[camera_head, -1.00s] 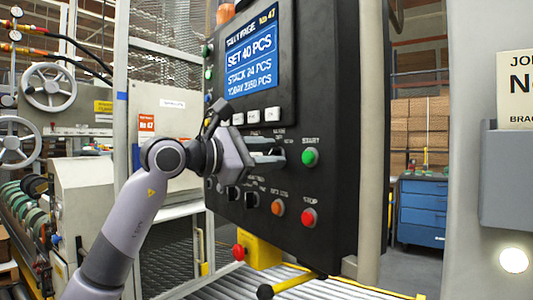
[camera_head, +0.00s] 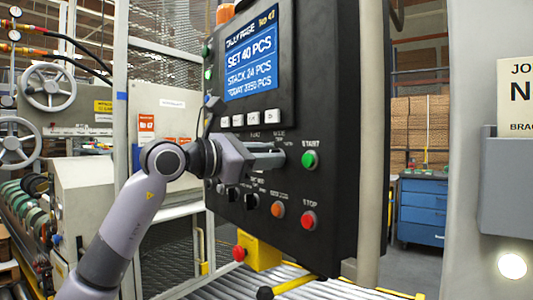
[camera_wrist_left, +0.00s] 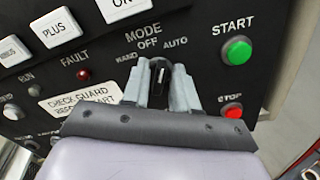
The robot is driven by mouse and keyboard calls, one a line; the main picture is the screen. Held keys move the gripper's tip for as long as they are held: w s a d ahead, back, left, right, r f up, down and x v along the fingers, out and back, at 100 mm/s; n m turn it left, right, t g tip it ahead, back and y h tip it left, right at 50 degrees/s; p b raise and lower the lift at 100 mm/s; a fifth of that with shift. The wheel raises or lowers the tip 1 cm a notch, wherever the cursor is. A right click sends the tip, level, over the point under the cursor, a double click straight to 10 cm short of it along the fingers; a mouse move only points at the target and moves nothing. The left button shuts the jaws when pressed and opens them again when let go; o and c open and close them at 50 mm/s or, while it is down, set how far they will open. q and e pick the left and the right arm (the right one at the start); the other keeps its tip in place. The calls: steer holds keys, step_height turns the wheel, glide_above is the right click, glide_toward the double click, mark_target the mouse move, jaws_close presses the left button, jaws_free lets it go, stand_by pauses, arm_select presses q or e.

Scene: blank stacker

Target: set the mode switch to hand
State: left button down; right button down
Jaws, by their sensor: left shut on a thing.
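The mode switch (camera_wrist_left: 159,75) is a black knob with a pale line on the dark control panel (camera_head: 335,225). In the left wrist view, the words HAND, OFF and AUTO run left to right above it. The pale line points nearly straight up, toward OFF. My left gripper (camera_wrist_left: 160,85) is shut on the knob, with one grey finger on each side. In the head view, my left gripper (camera_head: 272,158) reaches the panel from the left and its fingers hide the switch. My right gripper is not in view.
A green START button (camera_head: 309,160) sits just right of the fingers. A red STOP button (camera_head: 309,220) and an orange button (camera_head: 278,209) are below. White keys (camera_head: 240,119) and a blue screen (camera_head: 251,60) are above. A roller conveyor (camera_head: 325,289) runs beneath the panel.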

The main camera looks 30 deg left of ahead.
arm_select(q)
steer(key=n+p, duration=0.1)
steer(key=n, duration=0.3)
steer(key=n+p, duration=0.1)
steer(key=n, duration=0.9)
steer(key=shift+w+a+f+p, duration=0.15)
steer(key=shift+a+p, duration=0.1)
steer(key=shift+p, duration=0.15)
steer(key=shift+n, duration=0.4)
steer(key=c, duration=1.2)
jaws_free()
